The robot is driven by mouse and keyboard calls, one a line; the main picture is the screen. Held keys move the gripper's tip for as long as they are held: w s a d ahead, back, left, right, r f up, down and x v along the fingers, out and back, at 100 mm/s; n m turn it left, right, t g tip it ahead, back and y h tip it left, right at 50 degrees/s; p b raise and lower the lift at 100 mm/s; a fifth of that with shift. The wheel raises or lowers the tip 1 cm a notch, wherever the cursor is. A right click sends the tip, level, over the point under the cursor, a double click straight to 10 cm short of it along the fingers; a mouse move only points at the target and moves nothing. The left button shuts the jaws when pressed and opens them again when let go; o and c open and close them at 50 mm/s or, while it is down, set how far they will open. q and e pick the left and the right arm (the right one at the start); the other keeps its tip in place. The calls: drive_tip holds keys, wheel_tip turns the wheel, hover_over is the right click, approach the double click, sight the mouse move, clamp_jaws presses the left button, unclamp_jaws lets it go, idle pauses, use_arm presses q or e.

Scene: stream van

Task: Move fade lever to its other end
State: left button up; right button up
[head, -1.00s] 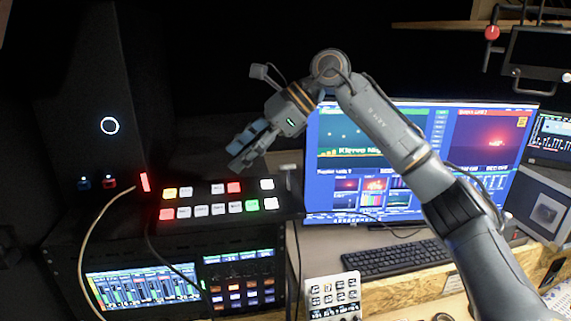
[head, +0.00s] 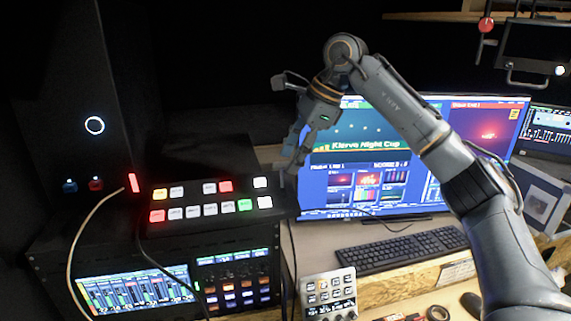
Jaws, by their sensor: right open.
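The switcher panel (head: 190,228) is a black box with two rows of lit buttons. A small grey piece at its right end (head: 282,180), which looks like the fade lever, is mostly hidden behind and below my right gripper's fingers. I cannot tell which end of its travel it is at. My right gripper (head: 290,166) is open and empty, pointing down over the panel's right end. Its fingertips are close to the lever, but I cannot tell whether they touch it. My left gripper is not in view.
A monitor (head: 420,197) stands right of the panel, behind my right arm. A keyboard (head: 400,248) and a small button pad (head: 328,293) lie in front. Thin cables hang over the rack (head: 180,280). A black tower (head: 70,110) stands at the left.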

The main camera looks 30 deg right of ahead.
sight(287, 165)
drive_tip(key=shift+x, duration=1.8)
